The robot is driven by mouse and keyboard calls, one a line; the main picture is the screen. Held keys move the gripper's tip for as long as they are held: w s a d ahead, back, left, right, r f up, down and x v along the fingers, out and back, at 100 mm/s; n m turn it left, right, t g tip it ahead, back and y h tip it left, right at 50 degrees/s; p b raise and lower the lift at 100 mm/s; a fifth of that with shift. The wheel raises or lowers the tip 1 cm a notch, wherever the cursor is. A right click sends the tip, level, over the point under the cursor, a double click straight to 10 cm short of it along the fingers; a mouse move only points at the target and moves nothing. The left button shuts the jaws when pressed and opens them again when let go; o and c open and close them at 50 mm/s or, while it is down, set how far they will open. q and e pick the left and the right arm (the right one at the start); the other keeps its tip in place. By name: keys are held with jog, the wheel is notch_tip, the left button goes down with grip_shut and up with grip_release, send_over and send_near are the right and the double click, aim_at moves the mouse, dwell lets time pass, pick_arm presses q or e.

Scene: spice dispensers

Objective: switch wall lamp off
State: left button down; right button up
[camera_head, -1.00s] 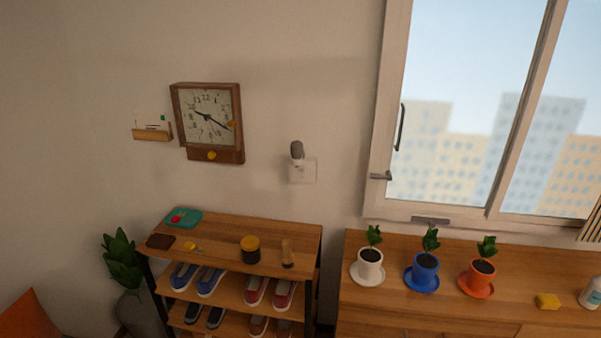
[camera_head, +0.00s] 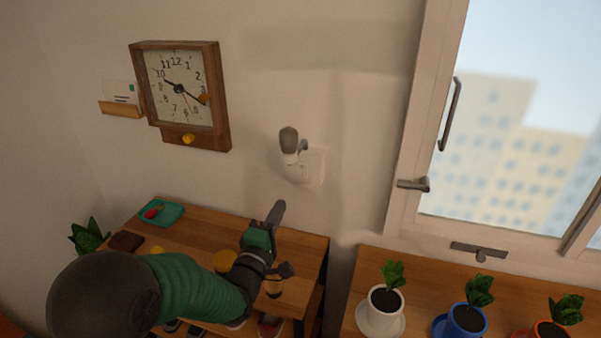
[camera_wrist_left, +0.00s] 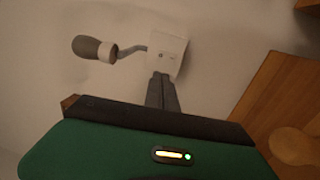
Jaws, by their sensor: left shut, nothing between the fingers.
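The wall lamp (camera_head: 289,143) has a grey rounded head on a white collar, joined to a white wall plate (camera_head: 312,166). No glow shows on it. In the left wrist view the lamp (camera_wrist_left: 88,48) stands out to the left on a curved arm from the plate (camera_wrist_left: 170,52), which bears small marks. My left gripper (camera_head: 277,212) is below the plate in the head view, pointing up, shut and empty. In the left wrist view its fingertips (camera_wrist_left: 160,78) appear just below the plate's lower edge; I cannot tell whether they touch. My right gripper is not in view.
A wall clock (camera_head: 182,95) hangs left of the lamp. The window (camera_head: 505,120) and a cabinet with potted plants (camera_head: 384,298) are at right.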

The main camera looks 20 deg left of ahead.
aim_at(301, 168)
pick_arm(q)
jog(key=w, duration=0.4)
jog(key=w+r, duration=0.1)
jog(key=w, duration=0.4)
jog(key=w+p, duration=0.1)
jog(key=w, duration=0.4)
jog(key=shift+w+d+r, duration=0.15)
jog(key=shift+d+r, duration=0.05)
jog(key=shift+d, duration=0.1)
